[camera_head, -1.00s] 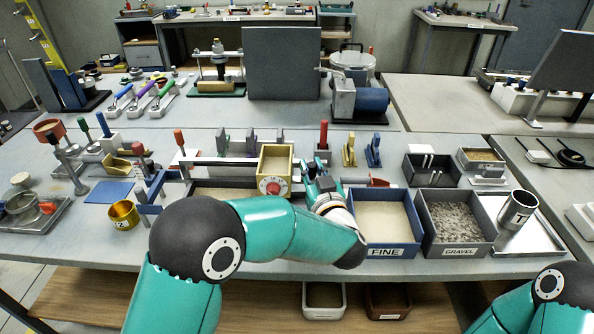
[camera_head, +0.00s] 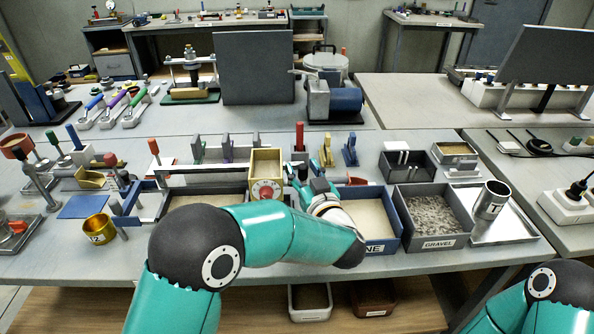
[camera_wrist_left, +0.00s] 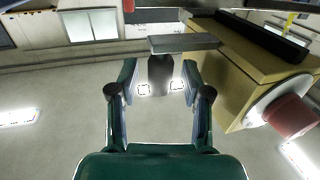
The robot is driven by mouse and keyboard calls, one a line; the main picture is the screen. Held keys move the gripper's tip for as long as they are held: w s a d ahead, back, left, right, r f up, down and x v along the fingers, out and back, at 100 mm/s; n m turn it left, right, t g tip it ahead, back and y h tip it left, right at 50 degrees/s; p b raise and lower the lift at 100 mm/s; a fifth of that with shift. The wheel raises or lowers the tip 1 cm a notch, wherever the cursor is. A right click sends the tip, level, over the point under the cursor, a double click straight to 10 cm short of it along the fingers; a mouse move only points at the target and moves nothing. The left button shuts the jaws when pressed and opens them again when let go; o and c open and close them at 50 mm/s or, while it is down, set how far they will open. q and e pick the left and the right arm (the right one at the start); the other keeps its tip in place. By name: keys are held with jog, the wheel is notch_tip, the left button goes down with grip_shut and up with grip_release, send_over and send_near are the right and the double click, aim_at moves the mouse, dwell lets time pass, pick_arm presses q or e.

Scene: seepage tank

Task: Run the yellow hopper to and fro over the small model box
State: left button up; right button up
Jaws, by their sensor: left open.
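The yellow hopper (camera_head: 266,172), an open-topped box with a red knob on a white disc, stands at the rail above the right part of the small model box (camera_head: 208,191). My forearm hides the model box's front. My left gripper (camera_head: 308,182) is just right of the hopper, partly hidden by my own wrist. In the left wrist view the left gripper (camera_wrist_left: 160,87) is open, its fingers either side of a dark stem (camera_wrist_left: 160,72) under a grey bar by the hopper (camera_wrist_left: 238,62). I cannot tell whether they touch it. My right gripper is out of view.
The fine sand tray (camera_head: 382,246) and gravel tray (camera_head: 438,244) stand to the right of my left wrist. A brass cup (camera_head: 99,229) and blue plate (camera_head: 82,207) lie to the left. A red upright handle (camera_head: 299,137) stands behind my gripper.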

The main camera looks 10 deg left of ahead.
pick_arm(q)
jog(key=v, duration=0.7)
jog(key=shift+s, duration=0.2)
